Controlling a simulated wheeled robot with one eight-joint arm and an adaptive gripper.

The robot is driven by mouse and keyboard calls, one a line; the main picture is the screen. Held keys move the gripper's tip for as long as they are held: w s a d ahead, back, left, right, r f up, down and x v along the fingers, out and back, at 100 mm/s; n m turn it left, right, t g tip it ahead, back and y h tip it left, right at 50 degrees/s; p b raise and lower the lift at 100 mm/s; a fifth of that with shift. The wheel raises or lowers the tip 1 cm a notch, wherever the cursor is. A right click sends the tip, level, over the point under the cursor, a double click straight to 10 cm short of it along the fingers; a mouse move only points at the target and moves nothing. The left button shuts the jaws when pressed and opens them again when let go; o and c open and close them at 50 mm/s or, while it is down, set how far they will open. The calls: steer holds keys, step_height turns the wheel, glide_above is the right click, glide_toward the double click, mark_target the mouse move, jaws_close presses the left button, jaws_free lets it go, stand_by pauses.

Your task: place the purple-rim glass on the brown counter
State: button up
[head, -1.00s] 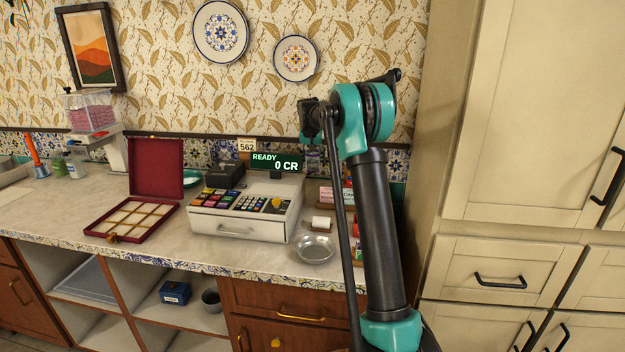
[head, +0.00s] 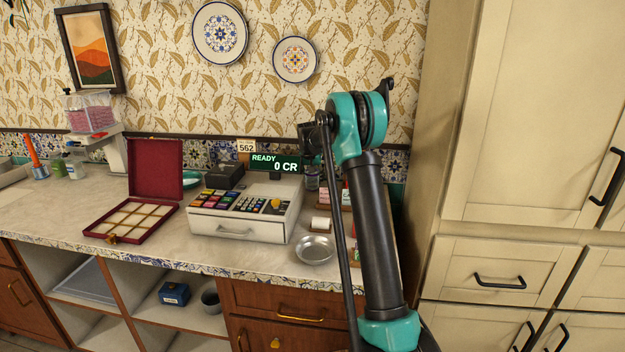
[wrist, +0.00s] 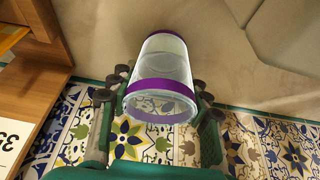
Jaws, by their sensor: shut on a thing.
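The purple-rim glass (wrist: 163,82) is clear, with a purple band at each end, and shows in the middle of the wrist view. My gripper (wrist: 157,92) is shut on it, with dark finger pads on its left and right sides. The glass's wide purple rim faces the camera. A counter with a pale top (head: 150,250) and brown wooden drawers runs along the wall there. I cannot tell whether this is the brown counter.
A cash register (head: 245,208), an open red box (head: 155,190) and a metal bowl (head: 314,249) stand on the pale-topped counter. Cream cabinets (head: 540,120) rise at the right. In the wrist view, a wooden piece (wrist: 42,70) is at the left and patterned tiles lie behind my gripper.

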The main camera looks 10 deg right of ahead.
steer(key=o, duration=1.3)
steer(key=v, duration=1.2)
steer(key=shift+r, duration=0.1)
